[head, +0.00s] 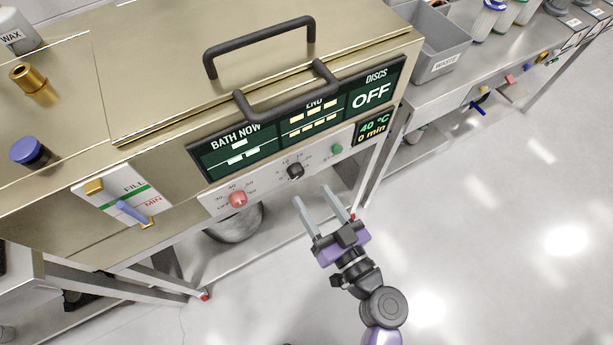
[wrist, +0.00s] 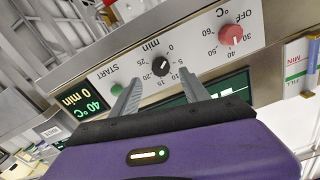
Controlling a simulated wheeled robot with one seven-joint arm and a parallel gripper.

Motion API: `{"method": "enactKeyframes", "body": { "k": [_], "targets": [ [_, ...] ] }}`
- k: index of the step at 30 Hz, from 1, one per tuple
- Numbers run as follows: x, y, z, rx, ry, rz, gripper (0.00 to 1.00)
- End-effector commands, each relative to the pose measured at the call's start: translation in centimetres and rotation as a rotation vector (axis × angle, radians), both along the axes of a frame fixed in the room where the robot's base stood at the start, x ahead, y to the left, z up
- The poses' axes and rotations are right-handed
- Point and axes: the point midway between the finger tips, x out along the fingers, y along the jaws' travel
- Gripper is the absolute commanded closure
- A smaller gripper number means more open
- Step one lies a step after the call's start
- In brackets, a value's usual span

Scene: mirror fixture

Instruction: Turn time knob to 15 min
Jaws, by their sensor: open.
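The black time knob (head: 295,171) sits on the pale control strip (head: 265,185) on the front of the metal bath. It also shows in the wrist view (wrist: 160,66), inside a dial marked 0 to 25 min. Its light mark appears to point towards 0. The small display (head: 373,128) reads 40 °C and 0 min. My gripper (head: 311,194) is open and empty, with its fingers reaching towards the strip just below and right of the knob. In the wrist view its fingertips (wrist: 163,78) lie either side of the knob in the picture. I cannot see any contact.
A red temperature knob (head: 238,199) is left of the time knob, and a green START button (head: 337,149) is right of it. Black handles (head: 285,92) stick out above the strip. A blue lever (head: 131,211) is further left. Open floor lies at the right.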

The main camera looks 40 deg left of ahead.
Motion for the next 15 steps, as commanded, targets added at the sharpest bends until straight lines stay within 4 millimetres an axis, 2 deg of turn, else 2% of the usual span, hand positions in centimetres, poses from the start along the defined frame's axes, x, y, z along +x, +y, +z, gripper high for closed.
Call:
{"method": "enactKeyframes", "body": {
  "k": [7,15],
  "targets": [
    [1.5,3.7,0.2,0.0,0.0,0.002,0.46],
    [2.2,5.4,0.0,-0.001,0.001,-0.001,0.46]
  ]
}}
